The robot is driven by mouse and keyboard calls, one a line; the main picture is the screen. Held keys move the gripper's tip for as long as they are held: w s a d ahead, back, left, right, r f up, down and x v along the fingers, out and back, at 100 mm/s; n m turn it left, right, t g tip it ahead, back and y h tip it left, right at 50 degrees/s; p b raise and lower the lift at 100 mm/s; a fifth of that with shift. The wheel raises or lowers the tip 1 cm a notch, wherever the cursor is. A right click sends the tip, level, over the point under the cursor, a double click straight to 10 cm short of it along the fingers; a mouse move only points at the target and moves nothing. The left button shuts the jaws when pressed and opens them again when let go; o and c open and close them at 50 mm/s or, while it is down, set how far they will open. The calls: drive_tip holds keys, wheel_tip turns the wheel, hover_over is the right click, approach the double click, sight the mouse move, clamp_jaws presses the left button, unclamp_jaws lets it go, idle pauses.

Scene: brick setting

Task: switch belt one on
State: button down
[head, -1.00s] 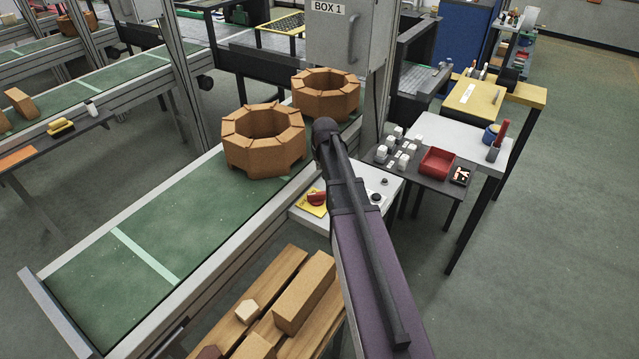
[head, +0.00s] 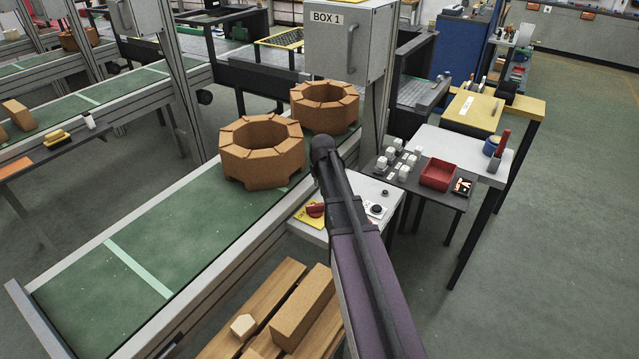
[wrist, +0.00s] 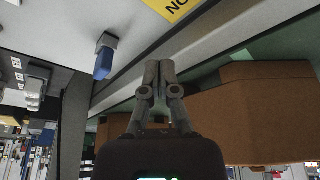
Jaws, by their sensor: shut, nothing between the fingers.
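A green conveyor belt (head: 150,245) runs under BOX 1 and carries two octagonal brick rings, the nearer one (head: 262,152) and the farther one (head: 324,106). Beside it stands a light control panel (head: 358,192) with a red knob (head: 315,209) on a yellow plate and dark round controls (head: 376,210). My arm covers part of the panel, and my gripper's fingers are hidden in the head view. In the wrist view my gripper (wrist: 158,68) is shut and empty. A brick ring (wrist: 255,115) is to its right, and a blue-tipped part (wrist: 103,62) is to its upper left.
The grey cabinet BOX 1 (head: 345,45) hangs on posts beyond the panel. To the right stand a dark table with white blocks and a red tray (head: 438,174). A wooden pallet with bricks (head: 303,308) lies below the panel. The floor at right is clear.

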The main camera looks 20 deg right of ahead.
sight(316, 209)
drive_tip(key=shift+b+x, duration=2.85)
drive_tip(key=shift+x, duration=0.5)
drive_tip(key=shift+s+a+r, duration=0.1)
drive_tip(key=shift+s+a, duration=0.1)
drive_tip(key=shift+s, duration=0.8)
drive_tip(key=shift+s+a+r, duration=0.1)
drive_tip(key=shift+s+a, duration=0.15)
drive_tip(key=shift+s, duration=0.75)
drive_tip(key=shift+d, duration=0.15)
drive_tip(key=shift+s, duration=0.1)
drive_tip(key=shift+m, duration=0.4)
drive_tip(key=shift+s+m, duration=0.1)
drive_tip(key=shift+m, duration=0.3)
